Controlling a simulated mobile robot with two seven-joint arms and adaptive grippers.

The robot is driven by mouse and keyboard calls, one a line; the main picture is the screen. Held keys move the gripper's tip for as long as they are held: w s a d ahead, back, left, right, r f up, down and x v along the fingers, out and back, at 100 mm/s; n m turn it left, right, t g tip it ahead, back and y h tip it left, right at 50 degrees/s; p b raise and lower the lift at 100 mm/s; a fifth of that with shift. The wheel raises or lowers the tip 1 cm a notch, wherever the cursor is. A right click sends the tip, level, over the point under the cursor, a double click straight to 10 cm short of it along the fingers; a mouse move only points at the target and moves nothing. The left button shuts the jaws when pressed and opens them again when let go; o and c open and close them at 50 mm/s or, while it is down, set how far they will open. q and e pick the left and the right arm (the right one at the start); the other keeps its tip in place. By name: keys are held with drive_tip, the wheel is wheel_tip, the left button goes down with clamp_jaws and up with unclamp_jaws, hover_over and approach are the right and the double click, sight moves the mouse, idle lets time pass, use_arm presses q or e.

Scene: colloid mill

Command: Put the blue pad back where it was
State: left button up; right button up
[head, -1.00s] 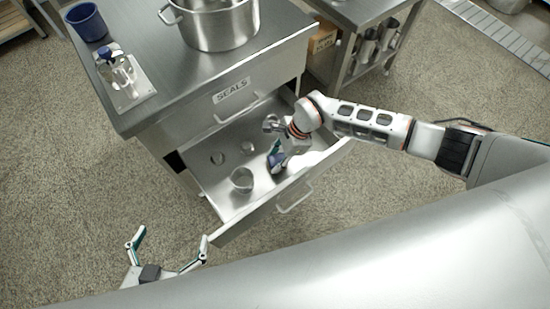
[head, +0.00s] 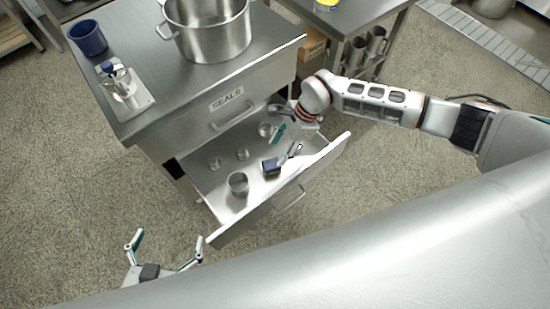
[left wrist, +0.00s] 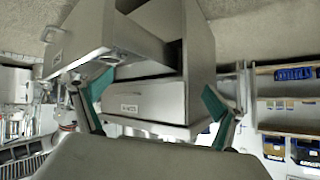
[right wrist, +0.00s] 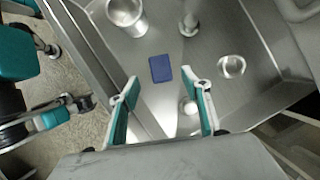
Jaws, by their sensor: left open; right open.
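The blue pad (head: 271,166) lies on the floor of the open metal drawer (head: 213,190), toward its front. It also shows in the right wrist view (right wrist: 160,68), lying flat with clear drawer floor around it. My right gripper (head: 287,145) is open and empty over the drawer, close to the pad but apart from it. In the right wrist view its fingers (right wrist: 161,84) are spread, with the pad beyond their tips. My left gripper (head: 168,240) is open and empty, in front of the drawer's left end, over the floor.
A metal cup (head: 238,184) and several small metal parts (head: 242,154) stand in the drawer. The cabinet top holds a large pot (head: 208,32), a blue cup (head: 88,38) and a plate with a bottle (head: 126,96). The drawer front (head: 285,195) is a raised edge.

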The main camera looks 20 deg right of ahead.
drive_tip(key=s+a+r+m+y, duration=0.3)
drive_tip(key=s+a+r+y, duration=0.15)
drive_tip(key=a, duration=0.35)
drive_tip(key=s+a+r+m+y, duration=0.25)
drive_tip(key=s+a+r, duration=0.2)
drive_tip(key=a, duration=0.35)
drive_tip(key=s+a+r+m+t+y, duration=0.1)
drive_tip(key=a+r+m+t+y, duration=0.4)
drive_tip(key=r+m, duration=0.55)
drive_tip(key=w+d+f+m+t+h, duration=0.25)
drive_tip(key=d+m+t+h, duration=0.45)
drive_tip(key=d+m+t, duration=0.9)
use_arm(q)
drive_tip(key=shift+s+a+f, duration=0.1)
drive_tip(key=shift+s, duration=0.05)
use_arm(e)
drive_tip(key=s+d+f+m+g+h, duration=0.7)
drive_tip(key=s+d+f+m+g, duration=0.3)
drive_tip(key=m, duration=0.7)
wheel_tip(320, 180, down, 3)
drive_tip(key=shift+s+d+r, duration=0.15)
drive_tip(key=shift+s+d, duration=0.45)
drive_tip(key=shift+s, duration=0.5)
